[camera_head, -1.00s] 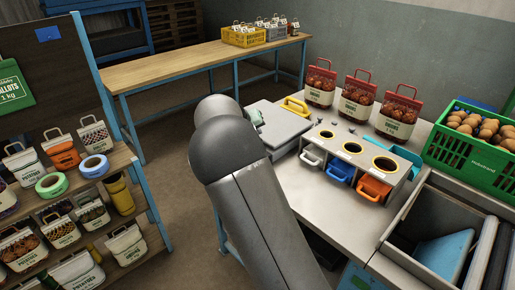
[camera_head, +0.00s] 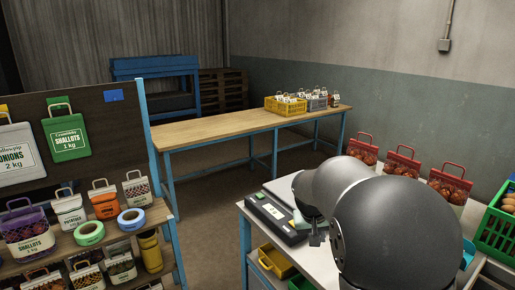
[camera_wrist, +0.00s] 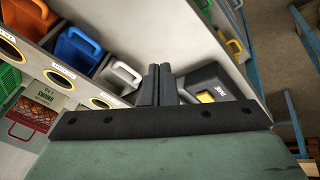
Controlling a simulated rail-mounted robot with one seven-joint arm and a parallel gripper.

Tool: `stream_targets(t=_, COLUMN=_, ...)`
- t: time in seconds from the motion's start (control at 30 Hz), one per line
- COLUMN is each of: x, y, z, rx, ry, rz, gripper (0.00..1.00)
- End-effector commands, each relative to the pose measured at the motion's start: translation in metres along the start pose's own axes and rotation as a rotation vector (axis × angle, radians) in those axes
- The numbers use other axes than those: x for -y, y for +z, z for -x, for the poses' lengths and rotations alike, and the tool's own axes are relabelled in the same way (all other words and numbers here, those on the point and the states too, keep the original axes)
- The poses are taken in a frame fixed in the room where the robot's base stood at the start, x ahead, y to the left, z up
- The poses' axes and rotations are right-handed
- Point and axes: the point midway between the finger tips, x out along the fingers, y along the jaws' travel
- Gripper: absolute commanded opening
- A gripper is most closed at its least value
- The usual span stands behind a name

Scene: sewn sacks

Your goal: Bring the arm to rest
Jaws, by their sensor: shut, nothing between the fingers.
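My gripper (camera_wrist: 159,74) shows in the wrist view with its two dark fingers together and nothing between them. The fingers point across the pale worktop, beside a black device with a yellow part (camera_wrist: 206,86). I cannot tell whether they touch anything. In the head view my grey arm bulks at the lower right, over the worktop (camera_head: 254,212), and hides much of it. The fingers are hard to make out in that view.
Red-topped sacks (camera_head: 402,160) stand behind my arm, with a green crate (camera_head: 494,232) at right. A shelf of sacks (camera_head: 95,245) is at left; floor lies between.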

Motion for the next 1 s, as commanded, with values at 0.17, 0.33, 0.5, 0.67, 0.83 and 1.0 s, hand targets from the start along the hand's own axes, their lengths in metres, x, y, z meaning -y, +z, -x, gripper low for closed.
stream_targets(t=0.17, x=-0.011, y=0.121, z=0.042, rx=0.121, ry=-0.162, rz=0.018, gripper=0.00)
stream_targets(t=0.33, x=-0.007, y=0.222, z=0.066, rx=0.192, ry=-0.251, rz=0.069, gripper=0.00)
stream_targets(t=0.5, x=-0.003, y=0.280, z=0.072, rx=0.228, ry=-0.283, rz=0.102, gripper=0.00)
stream_targets(t=0.67, x=-0.001, y=0.293, z=0.072, rx=0.236, ry=-0.288, rz=0.112, gripper=0.00)
stream_targets(t=0.83, x=-0.001, y=0.293, z=0.072, rx=0.236, ry=-0.288, rz=0.112, gripper=0.00)
stream_targets(t=1.0, x=-0.001, y=0.293, z=0.072, rx=0.236, ry=-0.288, rz=0.112, gripper=0.00)
